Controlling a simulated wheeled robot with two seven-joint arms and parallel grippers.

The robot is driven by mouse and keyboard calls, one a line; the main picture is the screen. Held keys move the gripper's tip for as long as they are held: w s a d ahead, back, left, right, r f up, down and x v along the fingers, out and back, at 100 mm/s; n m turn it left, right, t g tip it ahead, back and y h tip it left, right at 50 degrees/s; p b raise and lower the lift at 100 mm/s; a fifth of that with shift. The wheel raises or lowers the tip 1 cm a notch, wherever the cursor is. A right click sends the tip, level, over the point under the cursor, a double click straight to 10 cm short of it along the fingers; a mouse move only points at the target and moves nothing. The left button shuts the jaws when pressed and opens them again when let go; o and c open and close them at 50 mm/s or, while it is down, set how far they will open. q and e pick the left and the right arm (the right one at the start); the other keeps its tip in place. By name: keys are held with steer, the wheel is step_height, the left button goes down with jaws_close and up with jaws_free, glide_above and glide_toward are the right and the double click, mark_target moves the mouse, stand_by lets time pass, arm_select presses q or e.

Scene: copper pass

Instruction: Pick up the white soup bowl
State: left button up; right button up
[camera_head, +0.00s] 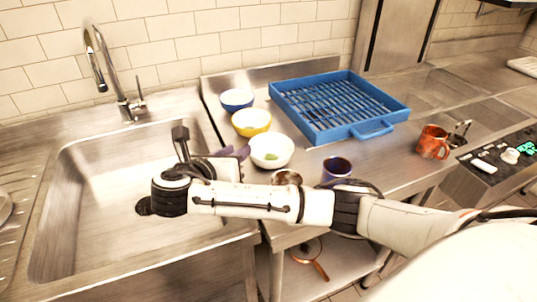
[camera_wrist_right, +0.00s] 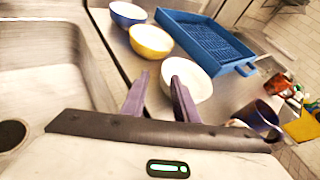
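The white soup bowl (camera_head: 286,149) stands upright on the steel counter beside the sink, with something small and green inside. My right gripper (camera_head: 236,152) is at the bowl's left side in the head view, with its purple fingers pointing toward it. In the right wrist view the gripper (camera_wrist_right: 160,76) is open and nothing is held between its fingers. There the bowl (camera_wrist_right: 199,84) lies ahead, its left part behind the right finger. I cannot tell whether a finger touches the rim. My left gripper is not in view.
A yellow bowl (camera_head: 251,122) and a blue bowl (camera_head: 237,99) stand behind the white one. A blue rack (camera_head: 391,122) is at the back right. A dark blue mug (camera_head: 337,168) and orange mug (camera_head: 433,143) stand to the right. The sink (camera_head: 100,190) is left.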

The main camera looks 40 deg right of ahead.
mark_target(271, 154)
steer(key=shift+w+d+f, duration=0.15)
steer(key=shift+d, duration=0.3)
steer(key=shift+w+d+f, duration=0.1)
steer(key=shift+d+f, duration=0.05)
steer(key=shift+d, duration=0.25)
steer(key=x, duration=0.5)
steer(key=shift+d, duration=0.1)
jaws_close()
